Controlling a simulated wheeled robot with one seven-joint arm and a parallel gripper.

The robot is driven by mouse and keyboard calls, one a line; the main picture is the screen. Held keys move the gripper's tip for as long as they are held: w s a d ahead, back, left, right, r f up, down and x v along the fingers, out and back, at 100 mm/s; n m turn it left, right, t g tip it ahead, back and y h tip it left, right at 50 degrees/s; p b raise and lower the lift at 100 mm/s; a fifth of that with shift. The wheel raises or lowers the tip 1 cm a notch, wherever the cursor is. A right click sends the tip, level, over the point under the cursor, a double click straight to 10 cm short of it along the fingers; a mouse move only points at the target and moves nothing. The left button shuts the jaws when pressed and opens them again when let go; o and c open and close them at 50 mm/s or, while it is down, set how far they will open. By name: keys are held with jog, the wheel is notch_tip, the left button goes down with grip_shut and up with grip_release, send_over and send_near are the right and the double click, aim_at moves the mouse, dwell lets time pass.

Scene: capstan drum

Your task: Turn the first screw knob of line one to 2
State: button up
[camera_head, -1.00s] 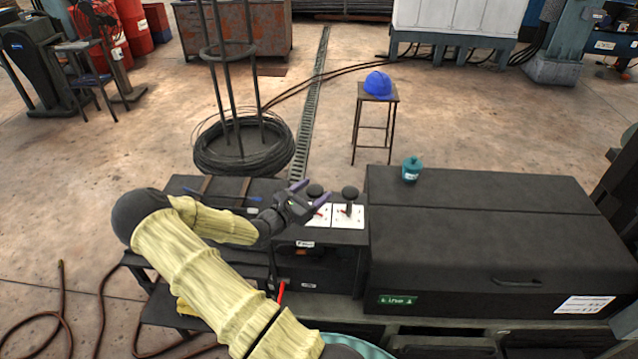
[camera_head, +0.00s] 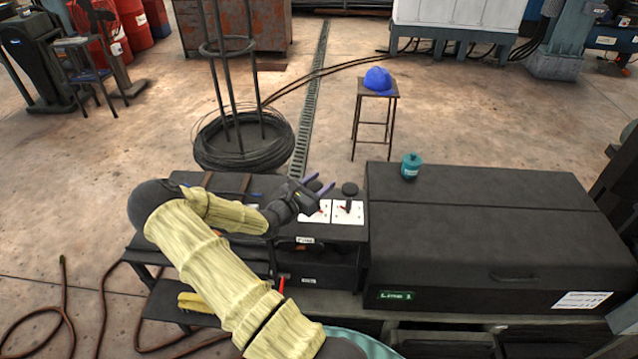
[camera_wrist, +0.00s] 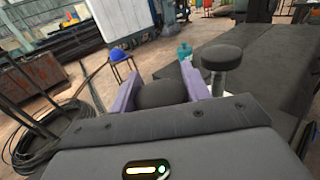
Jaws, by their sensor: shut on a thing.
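The first, left knob (camera_wrist: 162,94) sits between the purple fingers of my gripper (camera_wrist: 165,88) in the wrist view. My gripper (camera_head: 319,185) is shut on it; in the head view the gripper mostly hides this knob. The second knob (camera_head: 350,189) stands free just to the right, and its cap (camera_wrist: 222,57) shows beside the right finger in the wrist view. The left dial plate (camera_head: 318,213) is partly covered, so its pointer setting cannot be read.
A large black cabinet (camera_head: 480,225) adjoins on the right, with a teal canister (camera_head: 411,167) on top. A wire coil (camera_head: 243,145) on a stand and a stool (camera_head: 378,97) with a blue helmet (camera_head: 377,79) are behind. The floor between them is open.

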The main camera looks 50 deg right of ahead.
jog(key=shift+r+n+t+p, duration=0.1)
jog(key=shift+n+t+p, duration=0.5)
jog(key=shift+t, duration=0.1)
jog(key=n+t+p, duration=0.1)
jog(key=t, duration=0.1)
jog(key=n+t+p, duration=0.1)
jog(key=shift+w+r+t+y+p, duration=0.15)
jog(key=shift+w+t+y+p, duration=0.05)
jog(key=shift+t+y+p, duration=0.2)
jog(key=n+t+y+p, duration=0.1)
jog(key=n+t+p, duration=0.1)
jog(key=n+t+y+p, duration=0.1)
jog(key=t+p, duration=0.2)
jog(key=shift+w+a+r+n+y, duration=0.1)
jog(key=shift+w+n+y, duration=0.1)
jog(key=shift+n+y, duration=0.15)
jog(key=n+t+y+p, duration=0.2)
jog(key=p, duration=0.1)
jog(key=n+t+y+p, duration=0.1)
jog(key=shift+w+a+n+t+y+p, duration=0.25)
jog(key=shift+t+y+p, duration=0.1)
jog(key=shift+t+p, duration=0.05)
jog(key=shift+w+a+f+n+t+y+p, duration=0.15)
jog(key=shift+n+t+y+p, duration=0.3)
jog(key=shift+n+y+p, duration=0.25)
jog(key=shift+f+n+t+y+p, duration=0.1)
jog(key=shift+n+t+y+p, duration=0.35)
jog(key=shift+y, duration=0.35)
